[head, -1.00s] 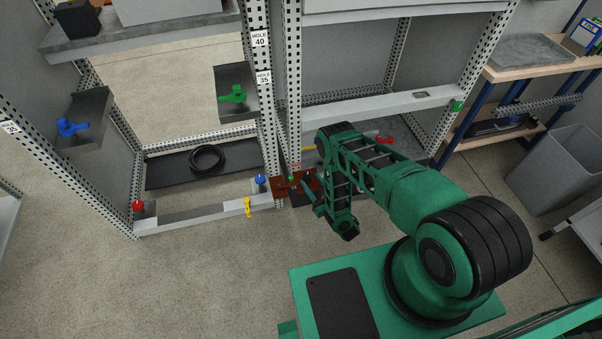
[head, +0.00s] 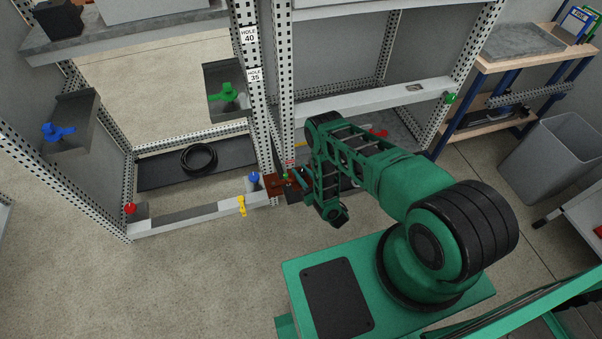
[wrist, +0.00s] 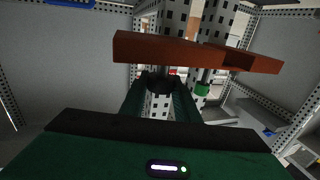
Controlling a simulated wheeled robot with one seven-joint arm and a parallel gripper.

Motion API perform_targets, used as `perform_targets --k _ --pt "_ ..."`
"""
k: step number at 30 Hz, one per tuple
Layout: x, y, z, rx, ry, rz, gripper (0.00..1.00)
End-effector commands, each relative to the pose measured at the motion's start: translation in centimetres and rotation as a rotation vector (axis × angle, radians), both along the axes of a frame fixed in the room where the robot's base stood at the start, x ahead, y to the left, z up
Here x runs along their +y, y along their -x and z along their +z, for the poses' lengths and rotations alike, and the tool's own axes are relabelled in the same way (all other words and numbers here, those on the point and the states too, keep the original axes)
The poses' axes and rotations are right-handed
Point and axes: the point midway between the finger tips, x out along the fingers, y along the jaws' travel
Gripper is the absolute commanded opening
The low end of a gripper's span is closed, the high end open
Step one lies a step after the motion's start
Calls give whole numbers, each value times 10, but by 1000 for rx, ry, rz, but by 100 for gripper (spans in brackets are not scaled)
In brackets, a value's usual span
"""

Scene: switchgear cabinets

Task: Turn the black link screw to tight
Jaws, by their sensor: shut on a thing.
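The black link screw (wrist: 158,81) shows in the wrist view below a red-brown link plate (wrist: 170,48). My gripper (wrist: 160,94) has its two green fingers on either side of the screw's black head and is shut on it. A second screw with a green head (wrist: 203,89) hangs under the same plate, to the right and clear of the fingers. In the head view the link plate (head: 277,189) sits at the foot of the perforated post, and my arm partly hides it. The black screw cannot be made out there.
Blue (head: 253,177), yellow (head: 241,205) and red (head: 130,209) knobs stand along the cabinet's low front rail, left of the link. A black cable coil (head: 199,158) lies on the cabinet floor. The perforated post (head: 256,105) rises close behind the link. Floor in front is clear.

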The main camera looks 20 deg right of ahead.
Motion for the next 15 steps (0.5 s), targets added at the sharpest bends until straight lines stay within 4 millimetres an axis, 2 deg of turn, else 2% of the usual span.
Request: perform_targets --k 8,15 --pt "-1 0 1 -1 -4 -65 6" --pt "-2 0 0 2 -6 -228 6"
